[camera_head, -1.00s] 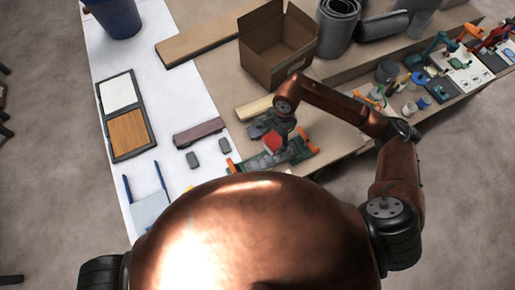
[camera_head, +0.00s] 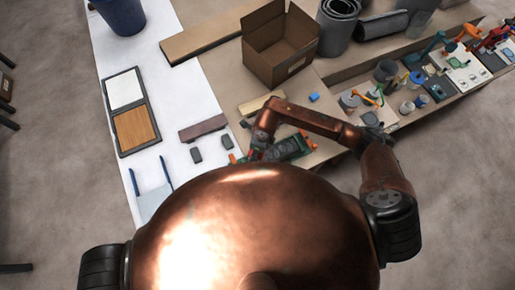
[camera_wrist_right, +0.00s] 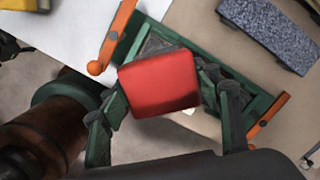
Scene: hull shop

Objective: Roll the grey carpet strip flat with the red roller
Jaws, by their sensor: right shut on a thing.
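The red roller (camera_wrist_right: 160,82) is between the fingers of my right gripper (camera_wrist_right: 172,100), which is shut on it. The roller is over a green frame with orange end bars (camera_wrist_right: 130,48), also in the head view (camera_head: 292,148). A small grey patch (camera_wrist_right: 158,42), seemingly the grey carpet strip, shows in the frame just beyond the roller; the roller and fingers hide the rest. I cannot tell whether the roller touches it. In the head view my right gripper (camera_head: 257,146) is low over the frame's left part, and the roller is hidden. My left gripper is out of view.
A speckled grey strip (camera_wrist_right: 268,33) lies beyond the frame. A brown bar (camera_head: 203,128), two small grey blocks (camera_head: 196,155) and a wooden block (camera_head: 262,104) lie nearby. An open cardboard box (camera_head: 277,48) stands behind; cups and tools crowd the right.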

